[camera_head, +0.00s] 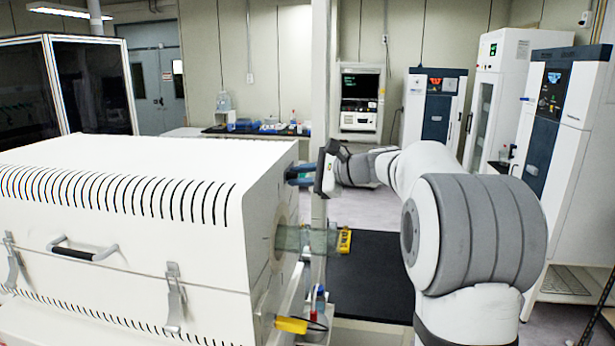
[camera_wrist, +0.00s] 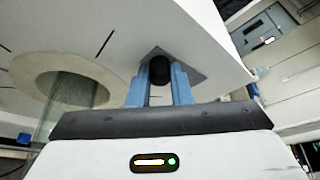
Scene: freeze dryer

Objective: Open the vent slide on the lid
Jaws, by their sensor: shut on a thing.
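The white freeze dryer lid (camera_head: 120,150) fills the left of the head view, with a row of dark slots along its front edge. My gripper (camera_head: 297,171) is at the lid's right end face, near the top corner. In the wrist view, the blue fingers of my gripper (camera_wrist: 160,85) are shut on a black round knob (camera_wrist: 159,70). The knob stands on a grey, diamond-looking plate (camera_wrist: 186,54) on the white face; I take it to be the vent slide. How far the slide is open cannot be told. The fingertips are partly hidden in the head view.
A clear tube (camera_head: 308,239) with a yellow end (camera_head: 344,240) sticks out of the end face below my gripper. Its beige ring (camera_wrist: 40,70) shows in the wrist view. A yellow-handled part (camera_head: 291,325) is lower down. Tall cabinets (camera_head: 436,105) stand behind, right.

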